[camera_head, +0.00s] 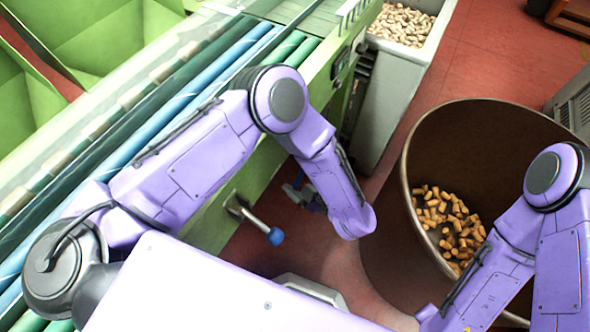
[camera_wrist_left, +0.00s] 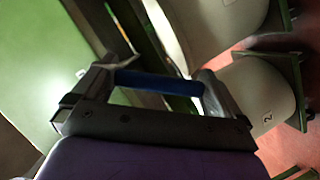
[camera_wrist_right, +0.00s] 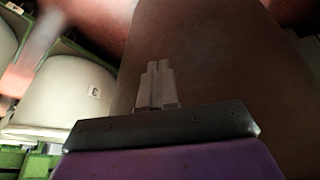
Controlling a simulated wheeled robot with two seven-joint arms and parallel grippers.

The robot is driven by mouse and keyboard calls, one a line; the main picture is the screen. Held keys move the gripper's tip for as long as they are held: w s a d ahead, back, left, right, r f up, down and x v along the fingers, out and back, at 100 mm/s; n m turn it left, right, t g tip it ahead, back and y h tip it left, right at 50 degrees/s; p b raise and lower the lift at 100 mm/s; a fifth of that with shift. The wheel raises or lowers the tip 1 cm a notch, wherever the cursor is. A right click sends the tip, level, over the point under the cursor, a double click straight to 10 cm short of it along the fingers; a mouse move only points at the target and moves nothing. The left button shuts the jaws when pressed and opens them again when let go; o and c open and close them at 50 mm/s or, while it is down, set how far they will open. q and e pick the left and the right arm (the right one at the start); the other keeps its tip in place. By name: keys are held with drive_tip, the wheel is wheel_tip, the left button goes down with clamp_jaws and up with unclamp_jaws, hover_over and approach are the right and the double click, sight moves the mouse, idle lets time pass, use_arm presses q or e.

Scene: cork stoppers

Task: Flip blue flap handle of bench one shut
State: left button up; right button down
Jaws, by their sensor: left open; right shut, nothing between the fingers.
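In the head view, a lever with a blue knob (camera_head: 275,236) sticks out from the side of the green bench (camera_head: 225,215). My left gripper (camera_head: 305,195) is low beside the bench, mostly hidden by its own forearm, with a bit of blue near it. In the left wrist view, my left gripper (camera_wrist_left: 160,80) is open. A blue handle (camera_wrist_left: 158,83) lies across the gap between its fingers; I cannot tell whether they touch it. My right gripper (camera_wrist_right: 157,85) is shut and empty in the right wrist view, and hidden in the head view.
A large brown tub (camera_head: 520,122) with cork stoppers (camera_head: 447,222) stands at the right, close to my right arm. A pale bin (camera_head: 385,110) of corks stands behind the bench. Rollers (camera_head: 190,85) run along the bench top.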

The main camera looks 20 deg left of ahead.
use_arm(q)
drive_tip(key=shift+w+a+f, duration=0.1)
drive_tip(key=shift+w+a, duration=0.15)
drive_tip(key=shift+a, duration=0.25)
drive_tip(key=c, duration=1.1)
drive_tip(key=shift+s+a+r+m+g+h+p, duration=0.1)
drive_tip(key=shift+s+r+m+g+p, duration=0.3)
drive_tip(key=shift+m+p, duration=0.55)
drive_tip(key=shift+s+r+m+g+h+p, duration=0.15)
drive_tip(key=shift+r+m+g+p, duration=0.45)
drive_tip(key=shift+p, duration=0.6)
drive_tip(key=shift+s+a+r+m+g+h+p, duration=0.1)
drive_tip(key=shift+s+r+m+g+p, duration=0.25)
drive_tip(key=shift+m+g+p, duration=0.45)
